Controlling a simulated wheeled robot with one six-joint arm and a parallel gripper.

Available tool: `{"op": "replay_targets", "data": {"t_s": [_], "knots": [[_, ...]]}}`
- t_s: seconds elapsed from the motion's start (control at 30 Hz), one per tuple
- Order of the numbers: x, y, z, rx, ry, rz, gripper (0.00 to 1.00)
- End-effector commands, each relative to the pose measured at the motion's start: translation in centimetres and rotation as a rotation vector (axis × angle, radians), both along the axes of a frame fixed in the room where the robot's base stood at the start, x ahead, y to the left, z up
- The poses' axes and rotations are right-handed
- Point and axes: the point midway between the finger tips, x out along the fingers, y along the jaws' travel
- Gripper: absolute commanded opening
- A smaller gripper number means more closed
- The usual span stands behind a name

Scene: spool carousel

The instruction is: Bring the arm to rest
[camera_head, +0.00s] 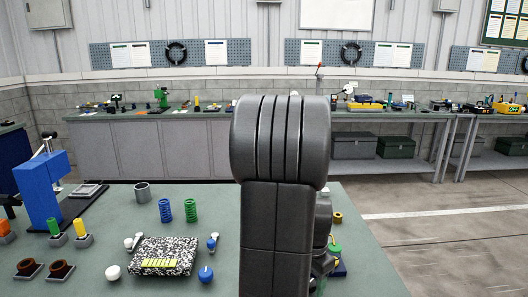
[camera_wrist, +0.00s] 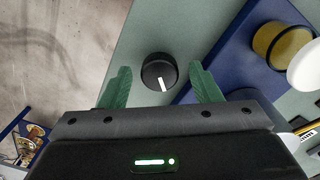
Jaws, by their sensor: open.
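My gripper (camera_wrist: 161,70) is open in the wrist view, its two green fingers spread apart with nothing held between them. A round black knob with a white line (camera_wrist: 159,71) shows between the fingers, on or above the green table top; I cannot tell the gap to it. In the head view my own arm stands upright in the middle and hides the table behind it. My gripper cannot be made out clearly there.
A blue base (camera_wrist: 235,55) with a yellow-brown cylinder (camera_wrist: 268,45) and a white rounded part (camera_wrist: 306,66) lies right of the fingers. In the head view, a speckled block (camera_head: 180,244), blue spring (camera_head: 165,211), green spring (camera_head: 190,210) and blue press (camera_head: 38,190) stand left of my arm.

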Motion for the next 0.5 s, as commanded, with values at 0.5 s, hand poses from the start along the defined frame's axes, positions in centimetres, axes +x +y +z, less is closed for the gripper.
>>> {"op": "replay_targets", "data": {"t_s": [0.5], "knots": [[-0.01,0.0,-0.78,0.0,0.0,0.016,0.57]]}}
